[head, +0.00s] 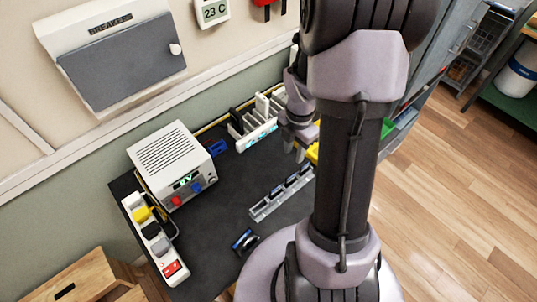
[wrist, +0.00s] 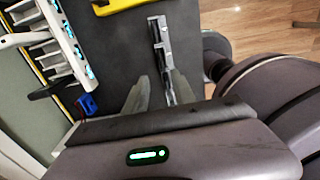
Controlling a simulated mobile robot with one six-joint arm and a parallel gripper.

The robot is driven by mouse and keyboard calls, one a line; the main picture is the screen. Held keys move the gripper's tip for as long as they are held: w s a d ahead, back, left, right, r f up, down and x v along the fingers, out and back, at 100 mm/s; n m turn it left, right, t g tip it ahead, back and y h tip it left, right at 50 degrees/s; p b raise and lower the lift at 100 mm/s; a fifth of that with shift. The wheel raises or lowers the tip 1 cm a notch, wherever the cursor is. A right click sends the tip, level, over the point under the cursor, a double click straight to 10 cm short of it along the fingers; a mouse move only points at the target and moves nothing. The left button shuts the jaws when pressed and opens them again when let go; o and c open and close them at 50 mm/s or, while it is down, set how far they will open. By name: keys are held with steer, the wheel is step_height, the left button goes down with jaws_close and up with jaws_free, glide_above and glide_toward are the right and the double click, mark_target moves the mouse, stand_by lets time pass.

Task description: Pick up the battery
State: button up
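No battery can be named with certainty. A long grey slotted holder (head: 262,211) on the dark bench carries several small dark pieces (head: 292,181) that could be batteries. A small dark blue and silver item (head: 244,241) lies on the bench near its front edge; I cannot tell what it is. My gripper (head: 299,152) is above the back right part of the bench, beyond the holder and partly hidden by my arm. In the wrist view my gripper (wrist: 160,92) is open, with the holder (wrist: 158,32) showing beyond and between its fingers. Nothing shows in its grasp.
A white power supply (head: 172,160) and a power strip (head: 150,240) stand at the left. A white rack (head: 256,130) with upright slabs stands at the back, beside a blue item (head: 217,147). A yellow object (wrist: 118,4) lies near the holder. The bench middle is clear.

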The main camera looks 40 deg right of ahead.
steer(key=b, duration=0.3)
glide_toward(291, 178)
steer(key=f, duration=0.5)
steer(key=shift+w+d+f, duration=0.25)
steer(key=shift+d, duration=0.15)
steer(key=f, duration=0.1)
steer(key=f+b, duration=0.1)
steer(key=f, duration=0.1)
steer(key=f+b, duration=0.1)
steer(key=f, duration=0.1)
steer(key=shift+a, duration=0.35)
steer(key=shift+r, duration=0.1)
jaws_close()
